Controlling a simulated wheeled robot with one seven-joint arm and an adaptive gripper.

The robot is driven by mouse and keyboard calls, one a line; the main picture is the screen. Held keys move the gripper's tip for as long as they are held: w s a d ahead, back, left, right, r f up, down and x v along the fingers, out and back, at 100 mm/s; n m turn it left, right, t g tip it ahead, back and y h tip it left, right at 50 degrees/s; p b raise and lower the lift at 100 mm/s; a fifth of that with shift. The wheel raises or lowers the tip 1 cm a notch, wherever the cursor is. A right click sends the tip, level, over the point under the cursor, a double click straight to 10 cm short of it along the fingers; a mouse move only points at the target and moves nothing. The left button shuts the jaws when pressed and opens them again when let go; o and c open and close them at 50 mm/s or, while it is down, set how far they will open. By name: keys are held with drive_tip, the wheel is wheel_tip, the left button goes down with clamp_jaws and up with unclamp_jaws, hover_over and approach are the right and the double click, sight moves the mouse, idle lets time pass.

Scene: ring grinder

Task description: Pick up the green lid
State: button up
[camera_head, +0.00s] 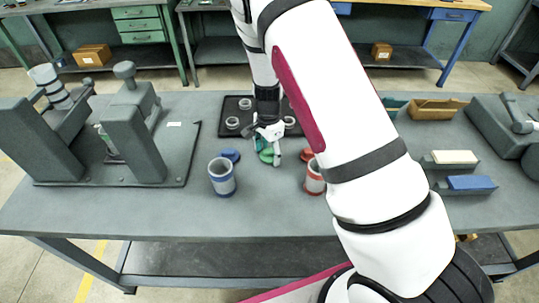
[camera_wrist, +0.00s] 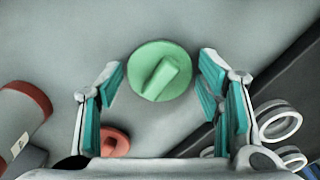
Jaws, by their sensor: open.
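The green lid (camera_wrist: 161,72) is a round disc with a raised bar grip, lying on the grey table. In the wrist view it sits between and just beyond the fingertips of my gripper (camera_wrist: 160,80), with a gap on each side. My gripper is open and empty, with teal finger pads. In the head view my gripper (camera_head: 269,142) is low over the table, and the green lid (camera_head: 267,156) shows partly below it. My arm hides part of the area to the right.
A blue lid (camera_head: 230,155) and blue-banded cup (camera_head: 222,177) stand to the left. A red-banded cup (camera_head: 315,178) and red lid (camera_wrist: 114,142) are close by. A black tray (camera_head: 235,105) with several rings lies behind. A grey machine (camera_head: 130,130) stands at left.

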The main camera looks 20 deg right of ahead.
drive_tip(key=c, duration=0.6)
drive_tip(key=shift+o, duration=0.2)
